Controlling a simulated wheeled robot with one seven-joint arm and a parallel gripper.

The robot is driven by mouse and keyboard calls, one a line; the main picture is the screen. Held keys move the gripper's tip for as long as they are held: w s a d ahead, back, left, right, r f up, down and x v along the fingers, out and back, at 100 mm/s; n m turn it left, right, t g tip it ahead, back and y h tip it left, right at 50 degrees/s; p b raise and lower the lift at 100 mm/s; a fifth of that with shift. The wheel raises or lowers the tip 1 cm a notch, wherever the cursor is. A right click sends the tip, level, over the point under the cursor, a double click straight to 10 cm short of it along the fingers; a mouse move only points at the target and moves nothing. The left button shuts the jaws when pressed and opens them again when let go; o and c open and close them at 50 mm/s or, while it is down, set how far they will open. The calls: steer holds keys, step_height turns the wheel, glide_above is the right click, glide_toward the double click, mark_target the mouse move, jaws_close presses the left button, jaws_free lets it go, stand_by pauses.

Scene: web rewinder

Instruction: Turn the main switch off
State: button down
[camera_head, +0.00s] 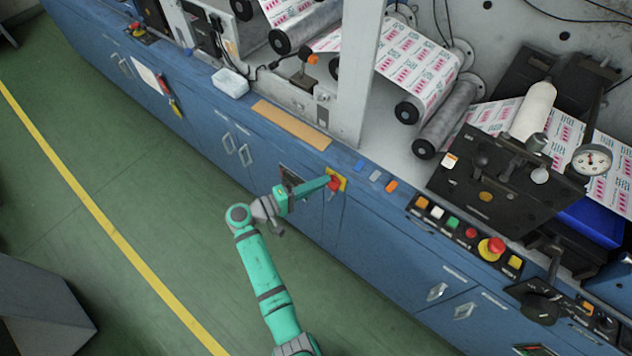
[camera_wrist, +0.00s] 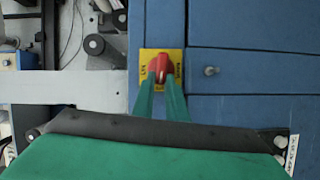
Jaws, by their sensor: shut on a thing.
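The main switch is a red rotary knob (camera_wrist: 161,66) on a yellow plate (camera_wrist: 147,56), set in the blue cabinet front. In the head view the red knob (camera_head: 334,184) shows at the tip of my green gripper (camera_head: 327,183). In the wrist view my gripper's two fingers (camera_wrist: 161,84) reach up to the knob and are shut on it. The fingers cover the lower part of the plate. Lettering runs along the plate's sides, too small to read surely. The knob's exact turn position is hard to tell.
A control panel with a red emergency button (camera_head: 491,248) and several coloured buttons lies to the right. Rollers with printed web (camera_head: 415,65) stand above. Cabinet handles (camera_head: 437,291) stick out along the front. The green floor (camera_head: 150,210) beside the machine is clear.

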steer(key=shift+w+n, duration=0.15)
steer(key=shift+n, duration=0.45)
steer(key=shift+f, duration=0.1)
steer(key=c, duration=1.8)
jaws_free()
steer(key=shift+o, duration=0.2)
steer(key=v, duration=1)
steer(key=shift+s+a+f+h, duration=0.25)
steer(key=shift+s+f+h, duration=0.05)
steer(key=shift+f, duration=0.05)
